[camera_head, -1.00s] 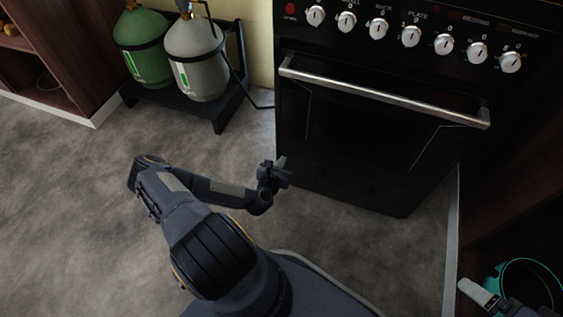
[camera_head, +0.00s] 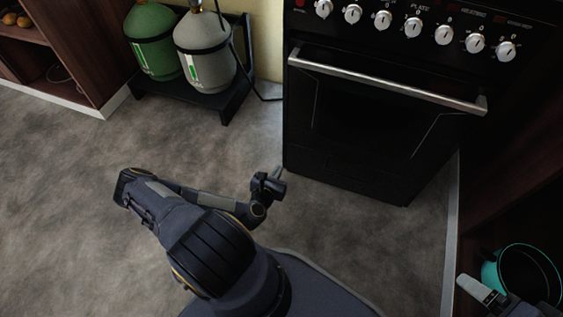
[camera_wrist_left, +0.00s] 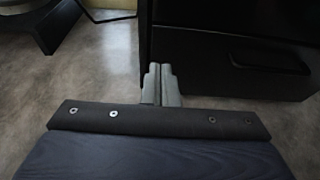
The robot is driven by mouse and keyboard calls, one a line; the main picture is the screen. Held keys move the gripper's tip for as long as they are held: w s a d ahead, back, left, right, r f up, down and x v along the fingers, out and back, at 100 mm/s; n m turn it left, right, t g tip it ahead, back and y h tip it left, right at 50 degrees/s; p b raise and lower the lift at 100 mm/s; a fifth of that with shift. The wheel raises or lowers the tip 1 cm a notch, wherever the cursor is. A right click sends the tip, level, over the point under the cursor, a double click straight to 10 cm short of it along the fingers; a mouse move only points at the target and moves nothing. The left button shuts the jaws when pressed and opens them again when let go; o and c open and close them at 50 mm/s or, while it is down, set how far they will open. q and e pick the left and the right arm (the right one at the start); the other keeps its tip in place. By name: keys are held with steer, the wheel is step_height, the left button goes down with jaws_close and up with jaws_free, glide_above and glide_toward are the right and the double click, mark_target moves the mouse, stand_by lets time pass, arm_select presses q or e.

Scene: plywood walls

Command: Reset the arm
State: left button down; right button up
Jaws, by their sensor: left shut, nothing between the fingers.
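My left arm comes in at the lower left of the head view, bent at the elbow. My left gripper (camera_head: 277,173) is over the bare floor, just in front of the oven's lower left corner. In the left wrist view its two grey fingers (camera_wrist_left: 161,83) are together with nothing between them. Part of my right gripper (camera_head: 482,290) shows at the lower right edge of the head view. One grey finger is visible, and the rest is dark or cut off.
A black oven (camera_head: 375,115) with a steel handle (camera_head: 388,79) stands ahead. Green (camera_head: 153,42) and grey (camera_head: 205,48) gas bottles stand on a black rack (camera_head: 203,100). A shelf unit (camera_head: 85,45) is at left. A teal-rimmed pot (camera_head: 530,275) is at lower right. Floor at left is clear.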

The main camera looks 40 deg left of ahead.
arm_select(q)
steer(key=v, duration=0.2)
steer(key=shift+s+r, duration=0.1)
steer(key=shift+s, duration=0.2)
step_height(320, 180, up, 20)
steer(key=d+m+g+h, duration=0.3)
steer(key=m+g+h, duration=0.35)
steer(key=m, duration=2.05)
steer(key=s+d+r+m+g+h, duration=0.1)
steer(key=s+d+r+m, duration=0.4)
steer(key=s+r, duration=0.3)
steer(key=s+d+r+m+g, duration=0.1)
steer(key=s+d+r+m, duration=0.4)
steer(key=s+r, duration=0.25)
step_height(320, 180, up, 37)
steer(key=p, duration=3.6)
